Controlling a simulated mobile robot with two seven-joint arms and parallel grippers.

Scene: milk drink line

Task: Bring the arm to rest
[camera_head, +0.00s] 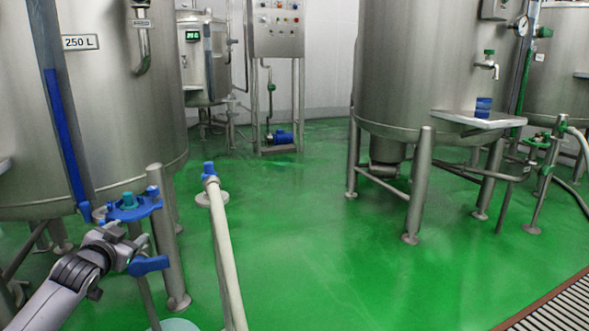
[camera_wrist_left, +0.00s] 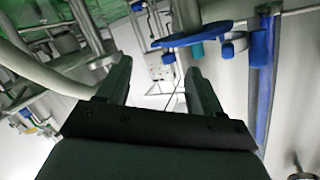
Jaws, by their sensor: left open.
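My left arm comes in at the lower left of the head view. Its gripper (camera_head: 115,238) is beside a blue valve fitting (camera_head: 132,208) with a teal centre and a blue lever (camera_head: 149,265). In the left wrist view, the two dark fingers (camera_wrist_left: 158,78) stand apart with nothing held between them. A blue round flange (camera_wrist_left: 192,34) shows just beyond the right finger. I cannot tell whether the gripper touches the fitting. My right gripper is not in view.
A large steel tank (camera_head: 110,105) labelled 250 L stands behind my left arm. A white hose (camera_head: 225,255) with a blue end rises to its right. Another tank (camera_head: 405,70) has a shelf (camera_head: 450,118) bearing a blue container (camera_head: 484,107). Green floor (camera_head: 320,245) is clear between; a drain grate (camera_head: 560,308) lies lower right.

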